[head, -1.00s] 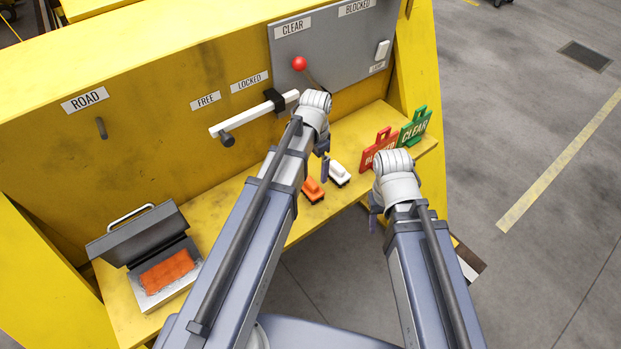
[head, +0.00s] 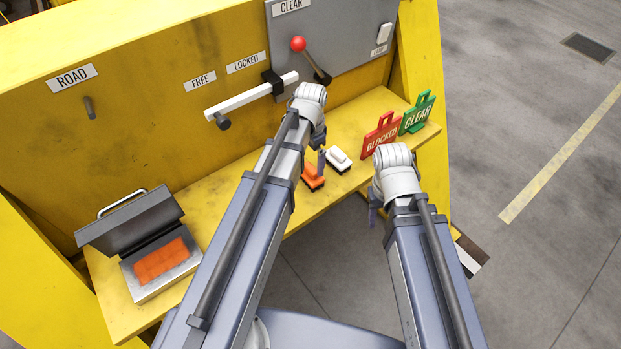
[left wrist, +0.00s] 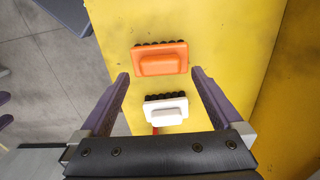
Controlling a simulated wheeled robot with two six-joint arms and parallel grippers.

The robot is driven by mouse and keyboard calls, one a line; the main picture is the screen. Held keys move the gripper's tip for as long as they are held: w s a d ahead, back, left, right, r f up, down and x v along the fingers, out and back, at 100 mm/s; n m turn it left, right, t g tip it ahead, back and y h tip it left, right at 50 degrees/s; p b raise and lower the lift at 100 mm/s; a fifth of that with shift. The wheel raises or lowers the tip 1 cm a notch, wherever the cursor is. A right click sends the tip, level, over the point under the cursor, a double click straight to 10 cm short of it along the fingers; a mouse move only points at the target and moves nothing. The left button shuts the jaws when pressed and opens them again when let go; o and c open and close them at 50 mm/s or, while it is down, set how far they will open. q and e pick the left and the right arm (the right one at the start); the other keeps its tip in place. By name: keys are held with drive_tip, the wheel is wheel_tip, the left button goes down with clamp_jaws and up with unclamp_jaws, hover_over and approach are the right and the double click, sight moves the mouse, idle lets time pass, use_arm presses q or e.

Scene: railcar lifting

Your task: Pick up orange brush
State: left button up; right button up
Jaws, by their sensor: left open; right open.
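The orange brush (head: 314,177) lies on the yellow shelf, partly hidden behind my left arm in the head view. In the left wrist view the orange brush (left wrist: 161,60) shows whole, with dark bristles along its far edge, just beyond and between the fingertips. My left gripper (left wrist: 159,75) is open above the shelf and holds nothing; it also shows in the head view (head: 321,158). A white brush (left wrist: 166,110) lies beside the orange one, nearer the palm in the wrist view. My right gripper (head: 374,212) is in front of the shelf, mostly hidden by its own wrist.
The white brush (head: 339,160) is close beside the orange one. Red BLOCKED (head: 381,141) and green CLEAR (head: 417,116) signs stand at the shelf's right end. An open metal box with an orange pad (head: 160,260) is at left. A white bar (head: 250,96) and red-knobbed lever (head: 311,60) are behind.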

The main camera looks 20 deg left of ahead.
sight(311, 168)
use_arm(q)
wheel_tip(311, 168, down, 3)
drive_tip(key=shift+f+b, duration=0.2)
drive_tip(key=shift+b, duration=1)
drive_tip(key=shift+r, duration=0.1)
drive_tip(key=c, duration=1.4)
drive_tip(key=shift+r, duration=0.1)
wheel_tip(311, 168, up, 10)
drive_tip(key=p, duration=1)
